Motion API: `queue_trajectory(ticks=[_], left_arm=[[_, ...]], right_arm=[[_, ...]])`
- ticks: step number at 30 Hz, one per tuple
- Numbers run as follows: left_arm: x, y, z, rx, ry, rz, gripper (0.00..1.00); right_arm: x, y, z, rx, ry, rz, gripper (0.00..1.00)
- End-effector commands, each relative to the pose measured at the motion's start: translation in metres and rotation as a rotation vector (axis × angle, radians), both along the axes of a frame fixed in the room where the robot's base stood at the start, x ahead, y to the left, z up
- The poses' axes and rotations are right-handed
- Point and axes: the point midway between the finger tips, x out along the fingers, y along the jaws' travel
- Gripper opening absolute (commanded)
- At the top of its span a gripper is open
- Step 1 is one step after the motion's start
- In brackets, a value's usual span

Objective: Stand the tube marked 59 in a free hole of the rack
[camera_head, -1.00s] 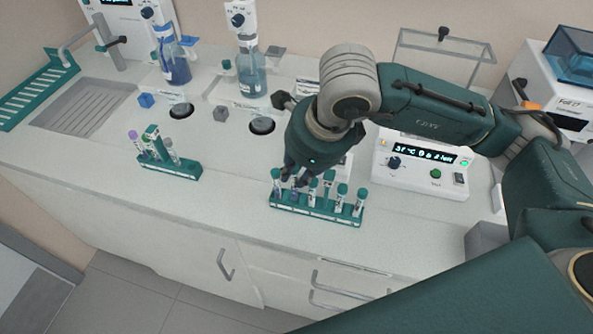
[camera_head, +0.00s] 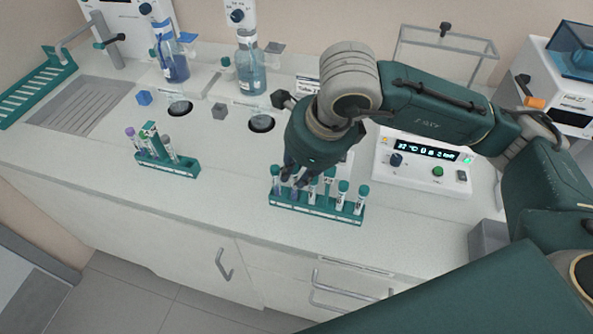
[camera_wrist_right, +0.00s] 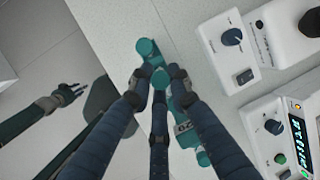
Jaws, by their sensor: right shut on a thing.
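My right gripper (camera_head: 300,178) is over the left half of the front teal rack (camera_head: 318,208), fingers pointing down. In the right wrist view its fingers (camera_wrist_right: 159,85) are shut around a teal-capped tube (camera_wrist_right: 159,77). I cannot read the number on this tube, nor tell whether its lower end is in a hole. Several teal-capped tubes stand in the front rack, one of them at its right end (camera_head: 361,199); the fingers hide part of the left end. A second teal rack (camera_head: 183,172) is farther left. My left gripper (camera_wrist_right: 68,94) shows small in the wrist view, fingers spread.
A heater block with a lit display (camera_head: 425,165) is to the right. Blue-liquid bottles (camera_head: 250,75) stand behind. Bare counter (camera_head: 235,190) lies between the racks.

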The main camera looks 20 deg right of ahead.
Motion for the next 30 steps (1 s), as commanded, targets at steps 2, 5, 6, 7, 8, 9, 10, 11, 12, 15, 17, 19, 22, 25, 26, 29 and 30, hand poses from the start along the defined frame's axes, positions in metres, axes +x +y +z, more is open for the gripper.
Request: queue_trajectory(ticks=[2,5,6,7,8,9,10,11,12,15,17,19,22,25,26,29,30], left_arm=[[0.0001,-0.0002,-0.0041,0.000,0.000,0.000,0.40],[0.0002,-0.0002,-0.0071,0.000,0.000,0.000,0.40],[0.0002,-0.0002,-0.0082,0.000,0.000,0.000,0.40],[0.0003,-0.0002,-0.0088,0.000,0.000,0.000,0.40],[0.0003,-0.0003,-0.0092,0.000,0.000,0.000,0.40],[0.0003,-0.0003,-0.0094,0.000,0.000,0.000,0.40],[0.0002,-0.0003,-0.0094,0.000,0.000,0.000,0.40],[0.0003,-0.0003,-0.0093,0.000,0.000,0.000,0.40],[0.0002,-0.0003,-0.0090,0.000,-0.001,0.000,0.40],[0.0003,-0.0003,-0.0088,0.000,-0.001,0.000,0.40],[0.0003,-0.0004,-0.0088,0.000,-0.001,0.000,0.40],[0.0004,-0.0005,-0.0088,0.000,-0.001,0.000,0.40],[0.0004,-0.0005,-0.0088,0.000,-0.001,0.000,0.40],[0.0004,-0.0005,-0.0088,0.000,-0.001,0.000,0.40],[0.0004,-0.0005,-0.0088,0.000,-0.001,0.000,0.40],[0.0004,-0.0005,-0.0088,0.000,-0.001,0.000,0.40],[0.0004,-0.0005,-0.0088,0.000,-0.001,0.000,0.40]], right_arm=[[0.0002,0.0002,-0.0030,0.001,-0.001,0.000,0.04],[0.0004,0.0001,-0.0049,0.001,-0.001,0.000,0.04],[0.0004,0.0001,-0.0057,0.001,-0.001,0.000,0.04],[0.0004,0.0002,-0.0060,0.001,-0.001,0.000,0.04],[0.0004,0.0002,-0.0062,0.001,-0.001,0.000,0.04],[0.0004,0.0002,-0.0062,0.001,-0.001,0.000,0.04],[0.0004,0.0002,-0.0061,0.001,-0.001,0.000,0.04],[0.0004,0.0002,-0.0059,0.001,-0.001,0.000,0.04],[0.0003,0.0002,-0.0057,0.001,-0.001,0.000,0.04],[0.0003,0.0002,-0.0055,0.001,-0.001,0.000,0.04],[0.0003,0.0002,-0.0055,0.001,-0.001,0.000,0.20],[0.0003,0.0002,-0.0056,0.001,-0.001,0.000,0.34],[0.0002,0.0001,-0.0056,0.000,0.000,0.000,0.40],[0.0001,0.0001,-0.0058,0.000,0.000,0.000,0.40],[0.0001,0.0001,-0.0058,0.000,0.000,0.000,0.40],[0.0001,0.0000,-0.0058,0.000,0.000,0.000,0.40],[0.0001,0.0000,-0.0058,0.000,0.000,0.000,0.40]])
